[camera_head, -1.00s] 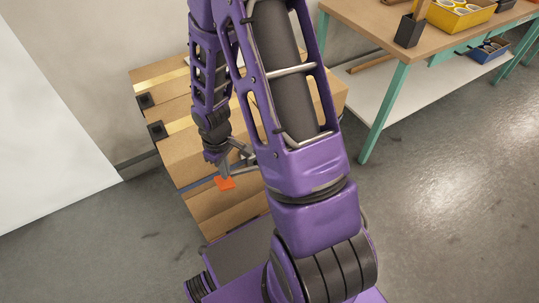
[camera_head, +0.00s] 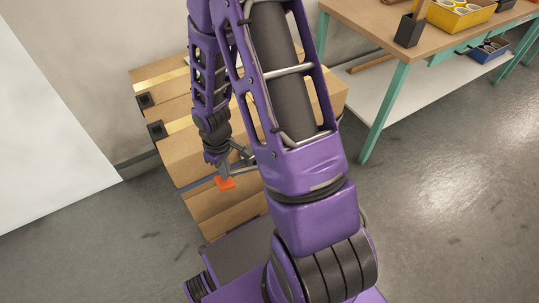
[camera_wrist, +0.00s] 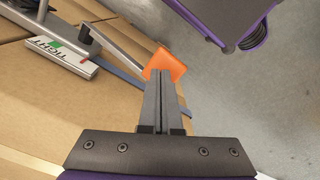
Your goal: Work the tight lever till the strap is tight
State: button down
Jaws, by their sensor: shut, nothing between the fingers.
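A silver lever (camera_wrist: 112,47) runs from a metal bracket at the upper left of the wrist view towards an orange grip (camera_wrist: 165,64). The orange grip also shows in the head view (camera_head: 225,183). A white plate (camera_wrist: 60,56) beside the lever reads TIGHT and has green and red marks. A blue-grey strap (camera_wrist: 118,74) crosses the cardboard box. My gripper (camera_wrist: 161,78) is shut and empty. Its fingertips overlap the near side of the orange grip in the wrist view; whether they touch it I cannot tell. My arm hides much of the lever in the head view.
Cardboard boxes (camera_head: 190,160) are stacked by the wall, with black corner pieces (camera_head: 156,130) at their left edge. A workbench (camera_head: 385,30) with green legs and bins stands at the upper right. The grey floor at the right is clear.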

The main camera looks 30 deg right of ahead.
aim_at(229, 188)
jog(key=shift+s+f, duration=0.1)
jog(key=shift+f, duration=4.4)
notch_tip(229, 188, up, 10)
jog(key=p, duration=0.6)
jog(key=shift+p, duration=0.35)
jog(key=shift+f, duration=0.1)
jog(key=shift+f, duration=0.1)
jog(key=shift+f+b, duration=3.65)
jog(key=shift+f, duration=1.15)
notch_tip(229, 188, up, 10)
jog(key=p, duration=0.7)
jog(key=shift+f, duration=0.2)
